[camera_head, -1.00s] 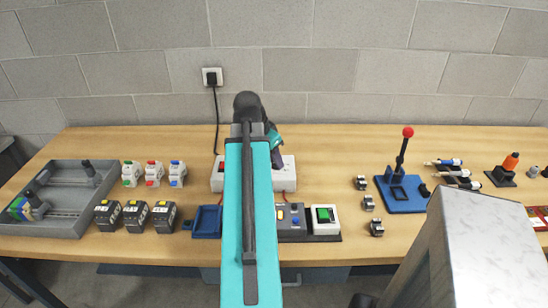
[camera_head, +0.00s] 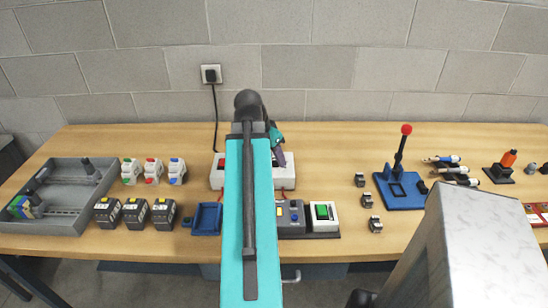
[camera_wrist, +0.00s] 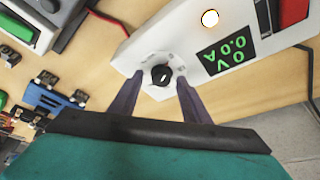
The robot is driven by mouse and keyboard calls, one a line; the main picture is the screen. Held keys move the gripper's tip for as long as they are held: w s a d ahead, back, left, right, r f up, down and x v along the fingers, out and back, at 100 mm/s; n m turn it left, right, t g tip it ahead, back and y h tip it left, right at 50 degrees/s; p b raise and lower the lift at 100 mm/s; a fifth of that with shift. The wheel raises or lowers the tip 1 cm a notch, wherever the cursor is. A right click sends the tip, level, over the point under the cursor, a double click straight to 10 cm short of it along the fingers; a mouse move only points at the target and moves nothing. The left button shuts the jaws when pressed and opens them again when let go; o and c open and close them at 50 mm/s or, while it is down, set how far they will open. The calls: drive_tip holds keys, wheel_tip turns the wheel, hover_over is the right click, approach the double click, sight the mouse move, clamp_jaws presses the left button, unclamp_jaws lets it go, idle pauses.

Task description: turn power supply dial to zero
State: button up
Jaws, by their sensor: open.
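The power supply (camera_head: 217,170) is a white box at the back of the bench, partly hidden behind my arm in the head view. In the wrist view the power supply (camera_wrist: 160,40) shows a black dial (camera_wrist: 161,75) on a pale round scale. Its display (camera_wrist: 228,48) has green digits that look like 0.0 A and 0 V, seen upside down. My gripper (camera_wrist: 156,98) is open, with one dark finger on each side of the dial and nothing between them but the dial area. I cannot tell whether either finger touches it. In the head view my gripper (camera_head: 279,153) is mostly hidden.
A lit round lamp (camera_wrist: 210,18) and a red switch (camera_wrist: 292,12) are on the power supply. A blue tray (camera_head: 207,219) and a green-button box (camera_head: 323,216) stand in front. A blue lever stand (camera_head: 401,190) is at the right.

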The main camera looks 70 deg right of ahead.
drive_tip(key=shift+r, duration=0.1)
drive_tip(key=b+v, duration=0.1)
drive_tip(key=v, duration=1.2)
drive_tip(key=shift+r, duration=0.2)
drive_tip(key=shift+w+a, duration=0.1)
drive_tip(key=shift+a, duration=0.05)
idle(0.4)
